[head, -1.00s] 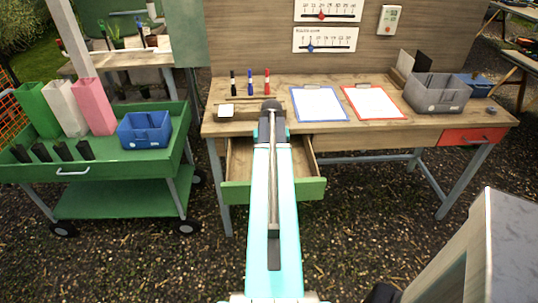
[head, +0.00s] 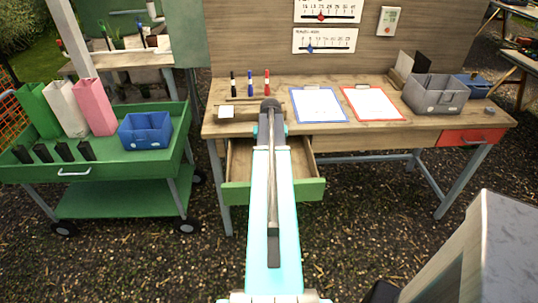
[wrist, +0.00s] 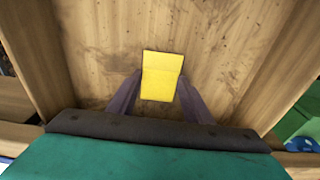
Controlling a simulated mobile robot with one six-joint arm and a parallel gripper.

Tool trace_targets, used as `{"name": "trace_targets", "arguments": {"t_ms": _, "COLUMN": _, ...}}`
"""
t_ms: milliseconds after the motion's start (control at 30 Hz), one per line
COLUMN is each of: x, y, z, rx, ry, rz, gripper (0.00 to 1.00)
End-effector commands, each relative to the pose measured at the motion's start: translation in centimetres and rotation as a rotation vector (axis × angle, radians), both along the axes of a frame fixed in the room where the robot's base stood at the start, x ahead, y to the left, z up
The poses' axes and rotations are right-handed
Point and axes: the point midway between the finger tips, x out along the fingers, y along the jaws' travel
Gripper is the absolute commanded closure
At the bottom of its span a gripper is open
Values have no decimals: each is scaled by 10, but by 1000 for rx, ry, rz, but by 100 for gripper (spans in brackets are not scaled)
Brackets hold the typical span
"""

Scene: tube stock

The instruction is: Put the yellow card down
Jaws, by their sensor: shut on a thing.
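The yellow card (wrist: 161,70) shows in the wrist view between the two dark fingers of my gripper (wrist: 160,92), which is shut on it. The card is over the bare wooden floor of the open drawer (wrist: 225,50). I cannot tell whether the card touches that floor. In the head view my own arm hides the gripper and the card. The drawer has a green front (head: 305,190) and is pulled out under the workbench (head: 385,125).
On the bench are several markers (head: 250,84), a blue clipboard (head: 318,104), a red clipboard (head: 372,102) and a grey bin (head: 436,97). A closed red drawer (head: 467,137) is at right. A green cart (head: 110,175) with a blue bin (head: 146,131) stands at left.

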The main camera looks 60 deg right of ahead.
Motion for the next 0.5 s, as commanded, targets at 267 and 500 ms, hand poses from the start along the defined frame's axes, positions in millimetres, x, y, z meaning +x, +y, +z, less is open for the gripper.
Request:
{"name": "trace_targets", "arguments": {"t_ms": 267, "x": 0, "y": 0, "z": -2, "rx": -1, "ry": -1, "rz": 0, "gripper": 75}}
{"name": "trace_targets", "arguments": {"t_ms": 500, "x": 0, "y": 0, "z": -5, "rx": 0, "ry": 0, "rz": 1, "gripper": 75}}
